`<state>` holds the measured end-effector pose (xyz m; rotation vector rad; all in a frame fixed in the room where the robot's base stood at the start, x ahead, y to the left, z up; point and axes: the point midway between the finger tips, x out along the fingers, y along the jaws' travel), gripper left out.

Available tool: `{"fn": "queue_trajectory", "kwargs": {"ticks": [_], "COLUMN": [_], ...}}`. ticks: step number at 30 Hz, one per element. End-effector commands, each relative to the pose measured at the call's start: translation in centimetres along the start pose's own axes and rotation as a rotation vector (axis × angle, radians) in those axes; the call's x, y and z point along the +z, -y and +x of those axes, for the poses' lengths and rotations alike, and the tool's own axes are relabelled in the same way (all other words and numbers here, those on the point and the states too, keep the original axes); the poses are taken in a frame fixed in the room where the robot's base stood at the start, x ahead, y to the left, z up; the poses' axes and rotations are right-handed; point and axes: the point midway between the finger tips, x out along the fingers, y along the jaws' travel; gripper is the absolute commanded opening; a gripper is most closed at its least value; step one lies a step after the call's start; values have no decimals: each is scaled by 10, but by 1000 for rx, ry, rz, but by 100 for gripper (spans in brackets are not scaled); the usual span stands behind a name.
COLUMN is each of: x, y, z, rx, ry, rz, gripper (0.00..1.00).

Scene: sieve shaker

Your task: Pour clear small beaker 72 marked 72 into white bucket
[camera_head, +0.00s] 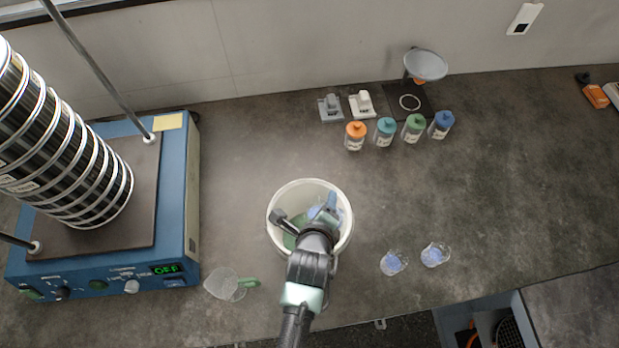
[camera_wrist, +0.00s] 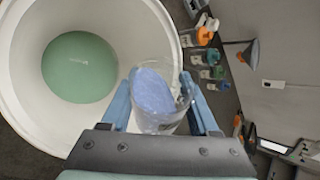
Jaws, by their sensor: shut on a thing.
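The white bucket (camera_head: 275,222) stands on the bench in the middle of the head view. In the wrist view its wide rim (camera_wrist: 165,35) fills the left side, with green material (camera_wrist: 80,67) on its floor. My gripper (camera_wrist: 163,103) is shut on a clear small beaker (camera_wrist: 181,112) with blue material (camera_wrist: 152,90) inside. In the head view my gripper (camera_head: 325,208) is over the bucket opening and hides part of it. The held beaker seems tilted; how far I cannot tell. Its marking is not readable.
Two clear beakers with blue material (camera_head: 393,263) (camera_head: 434,255) stand right of the bucket. A clear jug (camera_head: 223,284) with a green handle stands at lower left, near the blue shaker (camera_head: 178,215). Several capped bottles (camera_head: 384,132) stand behind.

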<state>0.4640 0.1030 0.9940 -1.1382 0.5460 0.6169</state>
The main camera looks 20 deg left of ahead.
Motion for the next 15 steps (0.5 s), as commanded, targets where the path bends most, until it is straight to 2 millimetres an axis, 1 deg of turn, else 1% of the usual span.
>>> {"fn": "queue_trajectory", "kwargs": {"ticks": [15], "x": [1], "y": [2], "z": [-2], "rx": [-22], "ry": [-40], "rz": [-51], "gripper": [1]}}
